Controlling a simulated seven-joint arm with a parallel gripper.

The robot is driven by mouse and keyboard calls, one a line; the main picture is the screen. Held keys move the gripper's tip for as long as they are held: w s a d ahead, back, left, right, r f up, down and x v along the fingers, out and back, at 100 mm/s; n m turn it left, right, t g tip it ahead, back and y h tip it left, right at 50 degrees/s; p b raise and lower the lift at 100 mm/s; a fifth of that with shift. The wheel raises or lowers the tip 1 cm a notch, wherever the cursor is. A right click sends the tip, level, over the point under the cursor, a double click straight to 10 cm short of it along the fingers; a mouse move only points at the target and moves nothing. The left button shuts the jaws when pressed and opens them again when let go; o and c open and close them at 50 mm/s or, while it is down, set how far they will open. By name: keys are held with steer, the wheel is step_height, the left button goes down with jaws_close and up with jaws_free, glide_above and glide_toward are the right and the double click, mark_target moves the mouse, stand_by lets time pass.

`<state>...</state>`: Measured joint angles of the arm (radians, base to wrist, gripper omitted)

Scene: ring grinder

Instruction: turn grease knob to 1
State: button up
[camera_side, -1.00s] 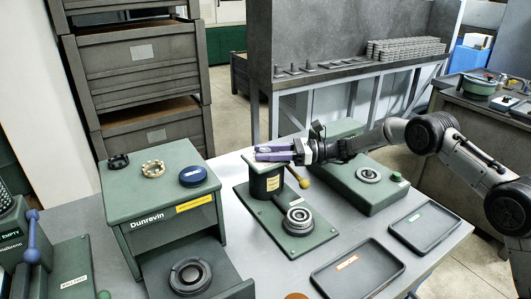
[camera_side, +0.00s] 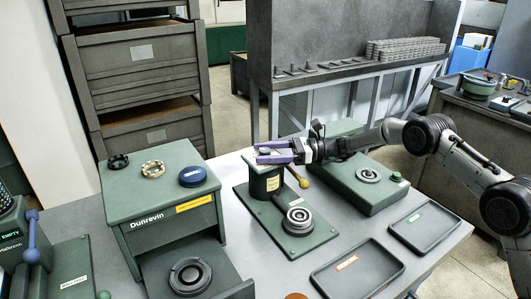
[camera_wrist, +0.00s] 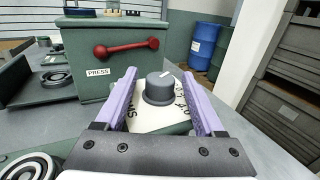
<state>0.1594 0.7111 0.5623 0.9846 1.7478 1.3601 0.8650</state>
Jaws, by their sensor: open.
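The grease knob (camera_wrist: 159,90) is a dark grey round knob on a cream plate (camera_wrist: 155,119) in the wrist view. A white pointer line on its top points to the upper right. Markings ring the plate, partly hidden and too small to read surely. My gripper (camera_side: 258,152) has purple fingers spread apart over the top of a green post (camera_side: 264,183) in the side view. In the wrist view the fingers stand on either side of the knob, with a gap showing on both sides. The side view does not show the knob clearly.
A yellow-knobbed lever (camera_side: 303,182) sticks out beside the post, and a ring fixture (camera_side: 298,217) stands in front of it. A green unit (camera_side: 366,190) is to the right. Two dark trays (camera_side: 357,270) lie at the front right. The Dunrevin machine (camera_side: 158,215) stands left.

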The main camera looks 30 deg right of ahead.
steer(key=v, duration=1.3)
steer(key=shift+s+d, duration=0.15)
steer(key=shift+d, duration=0.2)
steer(key=s+a+r+m+t+h, duration=0.1)
steer(key=a+r+m+t+h, duration=0.35)
steer(key=a+t, duration=0.3)
steer(key=s+f+m+t+h, duration=0.2)
steer(key=s+f+m+h, duration=0.3)
steer(key=s+h, duration=0.1)
steer(key=shift+n, duration=0.25)
steer(key=x, duration=1.4)
steer(key=shift+s+a+r, duration=0.1)
steer(key=shift+a+r, duration=0.1)
steer(key=shift+a, duration=0.15)
